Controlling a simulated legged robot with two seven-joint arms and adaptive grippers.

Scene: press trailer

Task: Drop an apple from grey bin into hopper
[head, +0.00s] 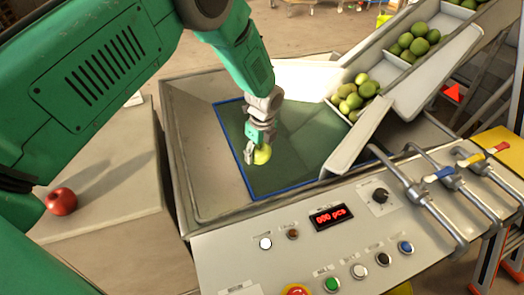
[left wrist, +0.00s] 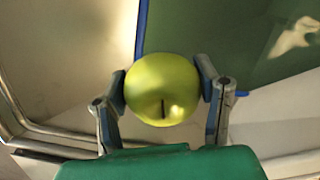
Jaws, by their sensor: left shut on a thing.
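A yellow-green apple (head: 263,154) is between the fingers of my left gripper (head: 256,152). In the left wrist view the same apple (left wrist: 162,92) fills the space between the two fingers of the left gripper (left wrist: 163,84), which touch it from both sides, with its stem side facing the camera. The gripper holds it over the wide, sloping-walled grey hopper (head: 196,145), above the dark green, blue-edged area in its middle. I cannot tell how high above it the apple is. My right gripper is not in view. No container is clearly recognisable as the grey bin.
A ramped chute (head: 438,75) with several green apples (head: 353,95) rises at the right. A control panel (head: 225,255) with buttons, a red display (head: 331,216) and levers (head: 435,200) lies along the front. A red apple (head: 61,201) rests on a grey surface at the left.

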